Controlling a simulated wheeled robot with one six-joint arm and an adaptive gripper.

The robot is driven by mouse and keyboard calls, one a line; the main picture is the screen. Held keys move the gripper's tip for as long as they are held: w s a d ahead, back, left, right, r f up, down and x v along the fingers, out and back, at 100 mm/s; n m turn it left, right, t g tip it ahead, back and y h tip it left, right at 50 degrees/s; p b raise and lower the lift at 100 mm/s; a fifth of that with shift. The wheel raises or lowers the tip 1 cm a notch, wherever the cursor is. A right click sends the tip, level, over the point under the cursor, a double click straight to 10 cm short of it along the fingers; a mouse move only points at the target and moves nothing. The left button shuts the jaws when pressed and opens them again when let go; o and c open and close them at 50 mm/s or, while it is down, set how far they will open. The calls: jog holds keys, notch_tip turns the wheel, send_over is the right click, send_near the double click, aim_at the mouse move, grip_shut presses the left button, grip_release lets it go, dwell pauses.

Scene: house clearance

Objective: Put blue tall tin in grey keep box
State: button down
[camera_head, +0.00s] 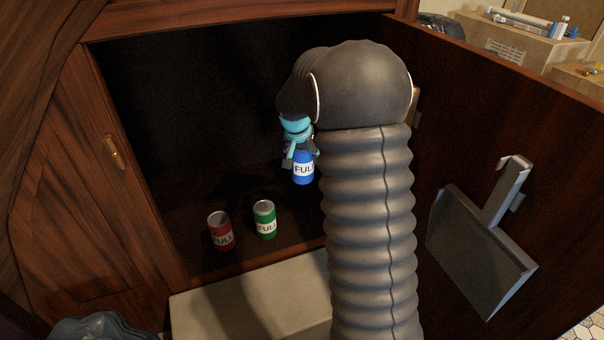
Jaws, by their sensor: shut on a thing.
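A blue tall tin (303,170) with a white "FULL" label is in my gripper (300,152), in the middle of the camera_head view. My gripper is shut on the tin near its top, and the tin hangs roughly upright in front of the dark cabinet opening. My own arm hides part of the gripper and the space to the right. A pale grey box-like surface (250,295) shows low in front of the cabinet, partly behind my arm; I cannot tell whether it is the grey keep box.
A red tin (220,231) and a green tin (264,219) stand on the cabinet floor. A cabinet door with a brass handle (113,152) is at left. A grey dustpan-like thing (482,250) is on the right panel. A dark bag-like thing (100,327) is at lower left.

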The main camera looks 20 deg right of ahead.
notch_tip(320, 180, up, 8)
jog(key=shift+f+p, duration=0.15)
jog(key=shift+p, duration=0.25)
jog(key=shift+r, duration=0.3)
jog(key=shift+s+r, duration=0.1)
jog(key=shift+s, duration=0.15)
jog(key=s+a+b, duration=0.2)
jog(key=s+b, duration=0.1)
jog(key=s, duration=0.6)
jog(key=s+a+b, duration=0.2)
jog(key=s+b, duration=0.1)
jog(key=s, duration=0.7)
dwell(0.4)
